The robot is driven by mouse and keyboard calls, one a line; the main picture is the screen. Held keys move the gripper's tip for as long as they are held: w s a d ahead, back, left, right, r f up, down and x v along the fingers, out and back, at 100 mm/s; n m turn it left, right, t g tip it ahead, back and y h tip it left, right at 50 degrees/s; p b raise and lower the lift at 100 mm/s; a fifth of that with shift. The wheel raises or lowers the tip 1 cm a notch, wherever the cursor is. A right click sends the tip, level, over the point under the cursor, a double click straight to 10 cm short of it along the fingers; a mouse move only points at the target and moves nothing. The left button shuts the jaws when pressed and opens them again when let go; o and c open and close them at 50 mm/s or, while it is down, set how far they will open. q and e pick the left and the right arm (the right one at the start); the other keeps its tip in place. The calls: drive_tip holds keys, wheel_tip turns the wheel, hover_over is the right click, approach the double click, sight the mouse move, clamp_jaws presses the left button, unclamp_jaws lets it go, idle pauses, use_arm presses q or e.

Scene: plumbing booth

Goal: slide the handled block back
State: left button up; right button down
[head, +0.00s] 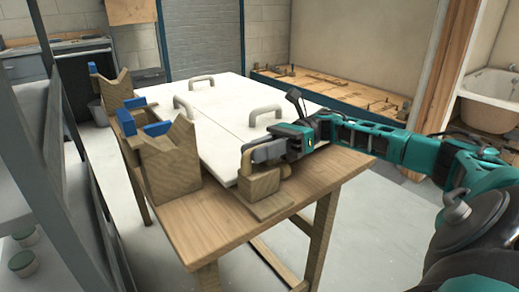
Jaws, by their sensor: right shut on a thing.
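The handled block (262,184) is a small wooden block near the front right corner of the wooden table (215,222). A light wooden handle (246,160) rises from its left side. My right gripper (262,152) reaches in from the right and is shut on that handle, just above the block. The gripper hides part of the handle and the block's top. A flat wooden strip (272,207) lies in front of the block. My left gripper is not in view.
White panels (215,122) with grey handles cover the table behind the block. Wooden V-notched stands (172,165) with blue pads line the left edge. A grey shelf frame (40,170) stands at left. The table's front left surface is clear.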

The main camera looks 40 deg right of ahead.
drive_tip(key=shift+s, duration=0.1)
idle(0.3)
drive_tip(key=shift+s+a+p, duration=0.15)
drive_tip(key=shift+s+p, duration=0.25)
drive_tip(key=shift+s, duration=0.6)
drive_tip(key=shift+s+a+p, duration=0.1)
drive_tip(key=shift+s+p, duration=0.25)
drive_tip(key=shift+s, duration=0.65)
drive_tip(key=c, duration=1.4)
unclamp_jaws()
drive_tip(key=shift+f, duration=0.1)
drive_tip(key=o, duration=0.4)
drive_tip(key=shift+s, duration=0.25)
